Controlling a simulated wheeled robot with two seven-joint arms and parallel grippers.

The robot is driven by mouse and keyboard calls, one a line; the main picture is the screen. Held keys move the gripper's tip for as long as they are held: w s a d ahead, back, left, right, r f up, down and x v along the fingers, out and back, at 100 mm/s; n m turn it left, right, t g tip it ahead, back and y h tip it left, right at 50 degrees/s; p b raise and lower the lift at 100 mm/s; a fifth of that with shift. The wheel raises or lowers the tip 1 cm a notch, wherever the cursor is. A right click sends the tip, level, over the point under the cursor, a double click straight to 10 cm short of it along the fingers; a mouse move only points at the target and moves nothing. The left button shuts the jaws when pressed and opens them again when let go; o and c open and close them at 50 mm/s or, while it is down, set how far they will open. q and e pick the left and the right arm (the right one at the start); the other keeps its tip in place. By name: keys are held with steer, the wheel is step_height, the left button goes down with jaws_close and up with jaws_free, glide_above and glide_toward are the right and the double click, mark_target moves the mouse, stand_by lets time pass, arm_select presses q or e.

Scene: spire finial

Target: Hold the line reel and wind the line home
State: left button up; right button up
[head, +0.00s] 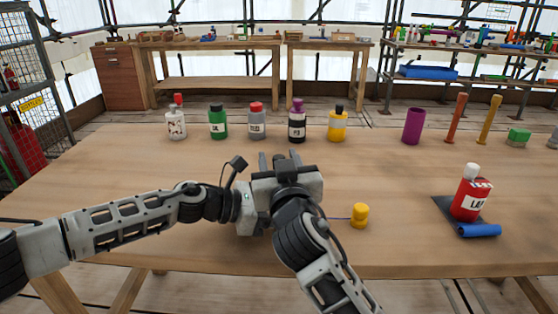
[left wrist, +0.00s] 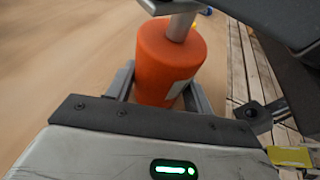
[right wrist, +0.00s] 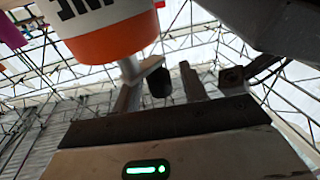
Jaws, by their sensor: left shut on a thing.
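The line reel (left wrist: 168,62) is an orange drum with a pale label, between the fingers of my left gripper (left wrist: 158,82), which is shut on it. In the right wrist view the reel (right wrist: 112,42) shows at upper left, orange and white, with a grey crank below it. The crank's dark knob (right wrist: 160,82) appears between the spread fingers of my right gripper (head: 280,158), with gaps beside it. In the head view my grippers and arms hide the reel. A thin blue line runs right to a yellow weight (head: 360,215) on the table.
Several bottles, including a green one (head: 218,122), stand along the table's back. A purple cylinder (head: 413,126) and two sticks stand at back right. A red bottle (head: 471,197) and blue roll (head: 480,230) are on a dark mat at right. The table's left is clear.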

steer(key=shift+s+f, duration=0.1)
steer(key=v, duration=0.7)
steer(key=shift+s, duration=0.2)
